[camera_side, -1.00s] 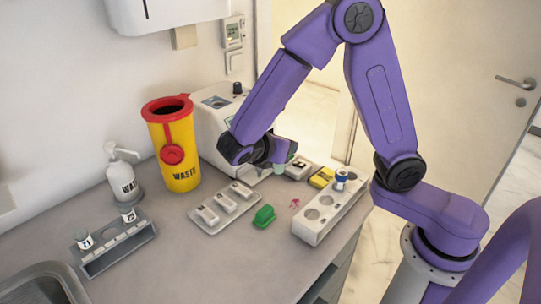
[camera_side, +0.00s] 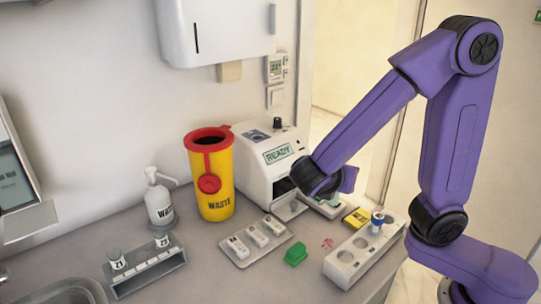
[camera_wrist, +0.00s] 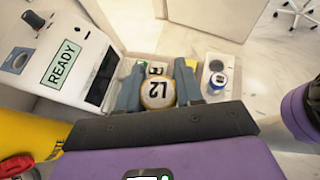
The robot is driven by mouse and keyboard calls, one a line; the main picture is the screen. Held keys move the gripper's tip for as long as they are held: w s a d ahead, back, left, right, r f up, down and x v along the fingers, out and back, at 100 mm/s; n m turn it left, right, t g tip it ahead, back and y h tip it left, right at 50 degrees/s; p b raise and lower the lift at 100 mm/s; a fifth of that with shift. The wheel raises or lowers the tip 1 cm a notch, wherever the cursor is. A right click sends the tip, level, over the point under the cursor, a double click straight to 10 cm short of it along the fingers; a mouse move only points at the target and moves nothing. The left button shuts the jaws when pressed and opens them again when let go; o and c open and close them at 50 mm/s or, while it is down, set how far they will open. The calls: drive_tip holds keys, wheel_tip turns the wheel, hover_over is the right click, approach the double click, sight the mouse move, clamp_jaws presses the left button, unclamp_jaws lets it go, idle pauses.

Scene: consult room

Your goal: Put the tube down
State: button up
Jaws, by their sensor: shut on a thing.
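The tube (camera_wrist: 157,94) shows end-on in the wrist view, with a pale round cap, a yellowish rim and dark marking. It sits between the two grey fingers of my gripper (camera_wrist: 157,88), which is shut on it. In the side view my gripper (camera_side: 328,200) is low, in front of the white analyser's right side, and the arm hides most of it. The tube cannot be made out there. A white rack (camera_side: 345,270) with round holes stands to the right, holding a blue-capped tube (camera_side: 377,220). That tube also shows in the wrist view (camera_wrist: 217,82).
The analyser (camera_side: 265,150) displays READY. A yellow waste bin (camera_side: 212,185), pump bottle (camera_side: 159,203), grey rack (camera_side: 150,272) with two labelled vials, cassette tray (camera_side: 240,257), green clip (camera_side: 296,254) and yellow box (camera_side: 357,217) stand around. Bare counter (camera_side: 215,280) lies in front.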

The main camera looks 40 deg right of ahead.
drive_tip(key=w+r+n+t+y, duration=0.2)
drive_tip(key=w+r, duration=0.3)
drive_tip(key=w, duration=0.4)
drive_tip(key=shift+r+n+t, duration=0.4)
drive_tip(key=shift+n+t, duration=0.4)
drive_tip(key=shift+n, duration=0.1)
drive_tip(key=w+r+n+y, duration=0.1)
drive_tip(key=w+r, duration=0.1)
drive_tip(key=w+d+r+n+t, duration=0.1)
drive_tip(key=w+r, duration=0.1)
drive_tip(key=r, duration=0.1)
drive_tip(key=w+d+r+n+t+y, duration=0.1)
drive_tip(key=w+r, duration=0.1)
drive_tip(key=r, duration=0.1)
drive_tip(key=shift+r+y, duration=0.15)
drive_tip(key=shift+y, duration=0.15)
drive_tip(key=w+f, duration=0.8)
drive_tip(key=w, duration=0.1)
drive_tip(key=w+f, duration=0.4)
drive_tip(key=w, duration=0.1)
drive_tip(key=shift+a, duration=0.35)
drive_tip(key=shift+f, duration=0.4)
drive_tip(key=shift+s+f, duration=0.1)
drive_tip(key=shift+f, duration=0.3)
